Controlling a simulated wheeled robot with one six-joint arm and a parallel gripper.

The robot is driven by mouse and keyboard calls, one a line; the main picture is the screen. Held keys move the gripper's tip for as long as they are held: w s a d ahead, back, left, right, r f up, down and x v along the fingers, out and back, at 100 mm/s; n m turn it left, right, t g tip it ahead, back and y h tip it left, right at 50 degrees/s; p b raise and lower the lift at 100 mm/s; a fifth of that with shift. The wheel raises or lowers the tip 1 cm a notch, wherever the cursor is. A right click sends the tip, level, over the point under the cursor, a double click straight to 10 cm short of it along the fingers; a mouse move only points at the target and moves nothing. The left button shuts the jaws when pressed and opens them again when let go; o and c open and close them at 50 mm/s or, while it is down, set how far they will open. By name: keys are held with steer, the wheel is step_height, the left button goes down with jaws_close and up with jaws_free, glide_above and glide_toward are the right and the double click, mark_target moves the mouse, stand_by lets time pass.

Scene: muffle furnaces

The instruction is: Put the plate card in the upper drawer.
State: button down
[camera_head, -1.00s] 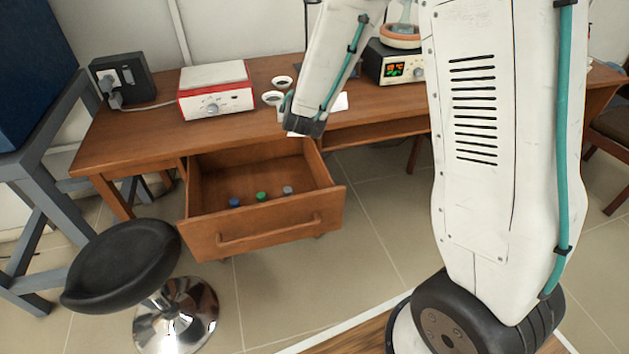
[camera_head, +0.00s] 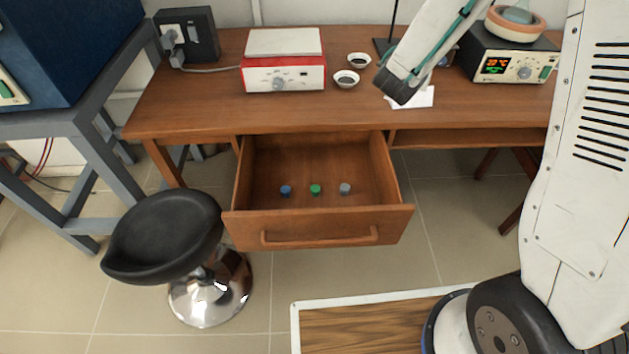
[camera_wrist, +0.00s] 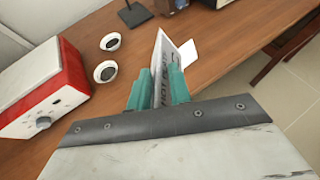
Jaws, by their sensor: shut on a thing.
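My gripper (camera_wrist: 158,90) is shut on a white plate card (camera_wrist: 162,56) with dark lettering, seen in the wrist view between the teal fingers. The card stands on edge in the grip. In the head view my arm hangs over the desk, and its fingers are hidden behind the wrist. The upper drawer (camera_head: 318,227) under the desk is pulled out and open at the top. Inside it lie small blue (camera_head: 286,189), green (camera_head: 315,189) and grey (camera_head: 345,188) round things. My gripper is above and to the right of the drawer.
A red and white device (camera_head: 284,60) and two small white dishes (camera_head: 346,79) stand on the desk (camera_head: 200,95). A display unit with a bowl (camera_head: 500,65) is at the right. A flat white sheet (camera_head: 424,97) lies near the arm. A black stool (camera_head: 165,235) stands left of the drawer.

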steer(key=s+d+f+m+g+h, duration=0.7)
steer(key=m+g, duration=0.4)
steer(key=s+a+f+m+g+y, duration=0.3)
steer(key=s+m+g, duration=0.2)
steer(key=m, duration=0.1)
steer(key=s+a+f+m+g+y, duration=0.2)
steer(key=s+a+f+m+g, duration=0.15)
steer(key=s+m+g, duration=0.2)
steer(key=s+a+f+m+g+y, duration=0.2)
steer(key=s+a+m+g+y, duration=0.15)
steer(key=a+m+y, duration=0.55)
steer(key=w+a+m+t+y, duration=0.3)
steer(key=a+m+y, duration=0.2)
steer(key=a, duration=0.3)
steer(key=w+a+m+t+y, duration=0.3)
steer(key=a+m+y, duration=0.1)
steer(key=a, duration=0.3)
steer(key=shift+m+t+y, duration=0.5)
steer(key=shift+m+t, duration=0.1)
steer(key=shift+m, duration=0.25)
steer(key=shift+w+a+f, duration=0.3)
steer(key=shift+f, duration=3)
steer(key=shift+w+a+f, duration=0.25)
steer(key=shift+a+f, duration=0.05)
steer(key=shift+f, duration=2.95)
steer(key=shift+w+a+f, duration=0.3)
steer(key=shift+f, duration=3)
